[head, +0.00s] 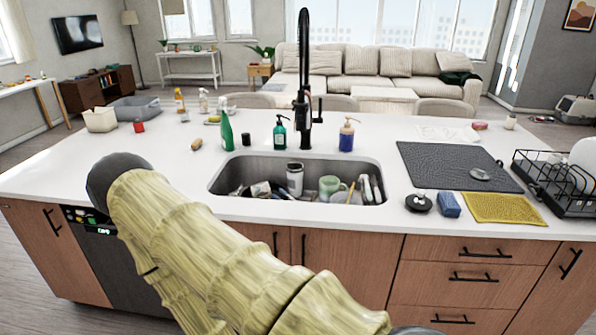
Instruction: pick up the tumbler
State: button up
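A pale tumbler-like cylinder (295,179) with a dark band near its top stands upright in the sink (217,187), towards the middle. It is the likeliest tumbler, though small in view. Its base is hidden among other items. A green mug (329,187) is just right of it, with a small gap. My gripper is not in view; only my arm, in a yellow-green ribbed cover with a dark rounded joint, crosses the lower left in front of the counter.
A tall black faucet (303,75) rises behind the sink. A green spray bottle (226,130), a teal soap bottle (280,132) and a blue pump bottle (346,135) stand around it. A dark mat (450,165) and black dish rack (560,190) are at right. The left counter front is clear.

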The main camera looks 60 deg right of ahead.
aim_at(295, 181)
jog(key=z, duration=0.3)
jog(key=i, duration=1.15)
jog(key=z, duration=1.4)
jog(key=i, duration=0.85)
jog(key=u, duration=0.2)
jog(key=k, duration=1.35)
jog(key=z, duration=0.55)
